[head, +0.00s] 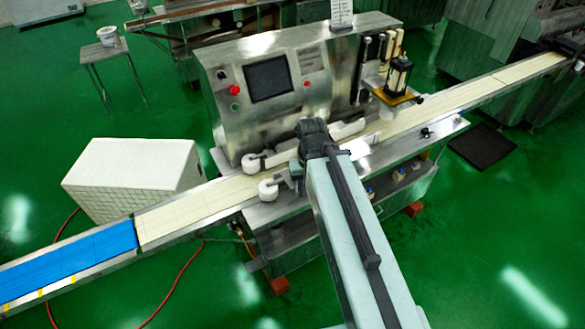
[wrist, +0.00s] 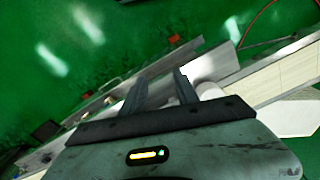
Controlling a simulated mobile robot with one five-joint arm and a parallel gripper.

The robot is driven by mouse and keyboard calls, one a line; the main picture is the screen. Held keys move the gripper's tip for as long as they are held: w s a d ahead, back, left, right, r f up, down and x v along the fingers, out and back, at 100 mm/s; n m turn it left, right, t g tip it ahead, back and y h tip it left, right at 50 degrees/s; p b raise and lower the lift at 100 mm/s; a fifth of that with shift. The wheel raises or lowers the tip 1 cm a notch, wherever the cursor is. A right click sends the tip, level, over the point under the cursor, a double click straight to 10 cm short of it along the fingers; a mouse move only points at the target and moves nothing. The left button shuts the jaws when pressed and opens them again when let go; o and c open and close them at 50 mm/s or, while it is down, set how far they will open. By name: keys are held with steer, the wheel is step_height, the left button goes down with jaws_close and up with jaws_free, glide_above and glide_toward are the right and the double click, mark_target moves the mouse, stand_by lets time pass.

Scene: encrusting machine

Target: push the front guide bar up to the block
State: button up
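My gripper (head: 300,165) is low over the front side of the conveyor, at the machine's middle, seen from behind my arm. In the wrist view its two fingers (wrist: 160,78) stand apart with a gap between them. A white piece that looks like the front guide bar (head: 357,148) shows just right of my gripper; the rest of it is hidden by my arm. A white piece (wrist: 209,91) also shows beside the right finger in the wrist view. Contact cannot be told. I cannot make out the block for certain.
The cream conveyor belt (head: 205,201) runs from lower left to upper right, with a blue section (head: 70,262) at left. Two white rollers (head: 268,188) stand left of my gripper. A rear white bar (head: 348,129) and the steel control cabinet (head: 268,85) are behind.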

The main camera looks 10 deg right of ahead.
steer(key=shift+w, duration=0.1)
steer(key=o, duration=0.4)
steer(key=shift+w+a, duration=0.1)
steer(key=shift+w, duration=0.2)
steer(key=shift+o, duration=0.2)
steer(key=w+n, duration=0.2)
steer(key=w, duration=0.2)
steer(key=w+n, duration=0.3)
steer(key=w, duration=0.2)
steer(key=w+n, duration=0.3)
steer(key=w, duration=0.2)
steer(key=shift+w+a+r+p, duration=0.15)
steer(key=shift+a+r+p, duration=0.15)
steer(key=shift+a+p, duration=0.1)
steer(key=shift+f+b, duration=0.25)
steer(key=shift+b, duration=0.1)
step_height(320, 180, down, 8)
steer(key=b, duration=0.7)
steer(key=shift+r, duration=0.3)
jaws_close()
steer(key=shift+d, duration=0.1)
